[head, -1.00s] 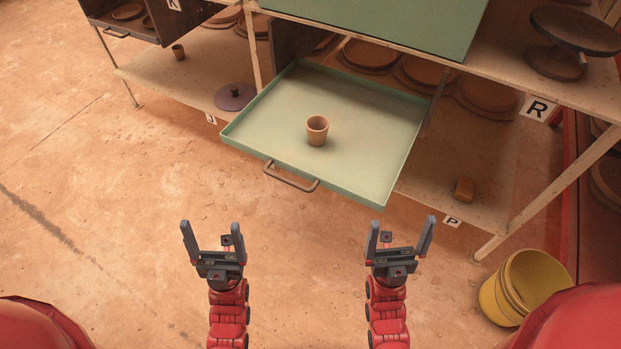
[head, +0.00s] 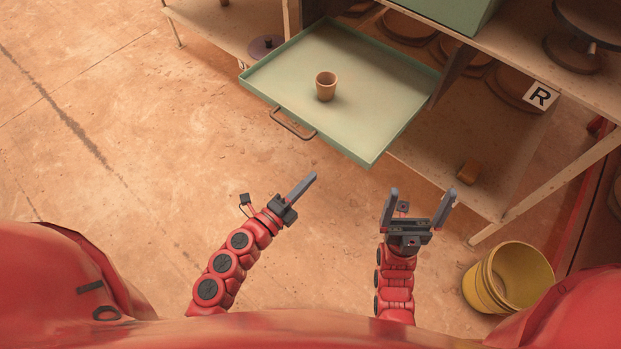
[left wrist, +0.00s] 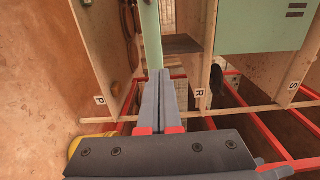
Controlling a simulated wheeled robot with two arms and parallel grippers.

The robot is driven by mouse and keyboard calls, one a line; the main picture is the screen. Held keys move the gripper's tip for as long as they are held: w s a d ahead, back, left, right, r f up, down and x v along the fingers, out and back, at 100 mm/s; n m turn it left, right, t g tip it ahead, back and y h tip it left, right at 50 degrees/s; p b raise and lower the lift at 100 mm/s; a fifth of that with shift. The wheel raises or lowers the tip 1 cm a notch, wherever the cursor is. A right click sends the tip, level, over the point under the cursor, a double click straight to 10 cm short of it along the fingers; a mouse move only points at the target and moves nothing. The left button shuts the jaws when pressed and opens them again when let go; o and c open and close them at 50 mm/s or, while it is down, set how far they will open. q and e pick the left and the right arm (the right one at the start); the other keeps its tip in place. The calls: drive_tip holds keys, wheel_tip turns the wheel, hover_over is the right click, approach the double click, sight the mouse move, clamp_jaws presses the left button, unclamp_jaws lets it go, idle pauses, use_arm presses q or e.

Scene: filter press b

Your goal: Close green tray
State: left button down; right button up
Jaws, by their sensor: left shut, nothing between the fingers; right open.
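The green tray (head: 375,119) is pulled out of its shelf unit in the head view, with a small clay cup (head: 326,86) standing upright on it. A dark handle (head: 292,124) is on its front edge. My left gripper (head: 312,177) is shut and empty, below and apart from the tray's front edge, pointing up and right. Its shut fingers (left wrist: 163,98) also show in the left wrist view. My right gripper (head: 420,192) is open and empty, below the tray's right front corner and apart from it.
A shelf with an R label (head: 540,95) stands right of the tray. A small brown block (head: 468,173) lies on the lower board. A yellow bucket (head: 508,278) stands on the floor at lower right. The floor at left is clear.

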use_arm(q)
drive_tip(key=x, duration=0.9)
drive_tip(key=shift+w+d, duration=0.25)
drive_tip(key=shift+d, duration=0.05)
drive_tip(key=shift+w+d, duration=0.35)
drive_tip(key=shift+w, duration=0.05)
drive_tip(key=shift+w+d+r, duration=0.1)
drive_tip(key=shift+w+d, duration=0.25)
drive_tip(key=shift+w, duration=0.1)
drive_tip(key=b+x, duration=0.2)
drive_tip(key=x, duration=0.7)
drive_tip(key=shift+w, duration=0.1)
drive_tip(key=b, duration=0.3)
approach(396, 97)
drive_tip(key=b+x, duration=0.3)
drive_tip(key=b, duration=0.1)
drive_tip(key=r+b+x, duration=0.1)
drive_tip(key=b+x, duration=0.2)
drive_tip(key=b, duration=0.1)
drive_tip(key=r+b+x, duration=0.1)
drive_tip(key=b+x, duration=0.2)
drive_tip(key=b, duration=0.1)
drive_tip(key=shift+w+r, duration=0.15)
drive_tip(key=shift+w, duration=0.05)
drive_tip(key=shift+w+d+r, duration=0.1)
drive_tip(key=shift+w+d, duration=0.1)
drive_tip(key=shift+d, duration=0.05)
drive_tip(key=shift+r+b, duration=0.4)
